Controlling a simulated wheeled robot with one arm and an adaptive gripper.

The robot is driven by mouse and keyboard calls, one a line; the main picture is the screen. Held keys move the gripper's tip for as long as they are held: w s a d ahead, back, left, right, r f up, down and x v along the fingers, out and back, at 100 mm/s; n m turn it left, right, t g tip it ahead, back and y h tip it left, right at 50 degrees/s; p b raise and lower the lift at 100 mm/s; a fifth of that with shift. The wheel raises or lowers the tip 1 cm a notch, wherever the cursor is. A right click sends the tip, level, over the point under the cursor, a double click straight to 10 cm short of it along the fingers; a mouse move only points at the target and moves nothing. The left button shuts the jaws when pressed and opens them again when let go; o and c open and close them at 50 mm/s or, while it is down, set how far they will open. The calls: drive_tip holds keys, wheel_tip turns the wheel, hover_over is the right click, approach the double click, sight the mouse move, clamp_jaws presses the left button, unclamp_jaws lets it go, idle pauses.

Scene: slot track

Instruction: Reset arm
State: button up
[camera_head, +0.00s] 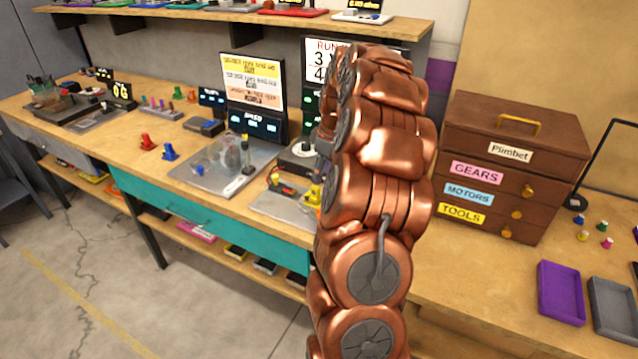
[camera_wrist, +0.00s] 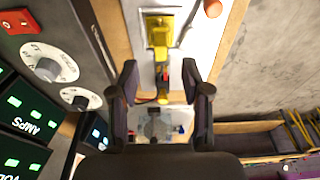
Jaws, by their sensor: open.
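My copper arm rises through the middle of the head view, bent over the bench; its gripper end is hidden there behind the arm links. In the wrist view my gripper (camera_wrist: 160,78) is open, its two dark fingers apart. A yellow part (camera_wrist: 158,28) on a white plate (camera_wrist: 184,12) lies beyond the fingertips, and its lower end shows in the gap between them. I see nothing held. In the head view a small yellow and red device (camera_head: 313,194) sits on a pale plate (camera_head: 282,207) just left of my arm.
A brown drawer cabinet (camera_head: 516,168) stands right of my arm. A purple tray (camera_head: 561,292) and a grey tray (camera_head: 613,308) lie at the right. A clear-topped machine (camera_head: 222,165) and display panels (camera_head: 256,95) stand left. A shelf (camera_head: 240,17) runs above the bench.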

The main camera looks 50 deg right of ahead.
drive_tip(key=r, duration=0.2)
drive_tip(key=s+r, duration=0.1)
drive_tip(key=r, duration=0.2)
drive_tip(key=shift+d, duration=0.15)
drive_tip(key=s+a+r+g, duration=0.1)
drive_tip(key=s+a+r, duration=0.15)
drive_tip(key=a, duration=1.05)
drive_tip(key=s+a+r+g, duration=0.1)
drive_tip(key=s+a, duration=0.2)
drive_tip(key=a, duration=1)
drive_tip(key=s+a+f+m, duration=0.1)
drive_tip(key=s+a+f, duration=0.1)
drive_tip(key=s+a, duration=0.2)
drive_tip(key=s+a+f+m+g, duration=0.1)
drive_tip(key=s+a, duration=0.3)
drive_tip(key=s, duration=0.7)
drive_tip(key=s+a+f+m+g, duration=0.1)
drive_tip(key=s+a+f, duration=0.1)
drive_tip(key=s+a, duration=0.2)
drive_tip(key=s, duration=0.3)
drive_tip(key=shift+s+f+h, duration=0.25)
drive_tip(key=shift+f+h, duration=0.05)
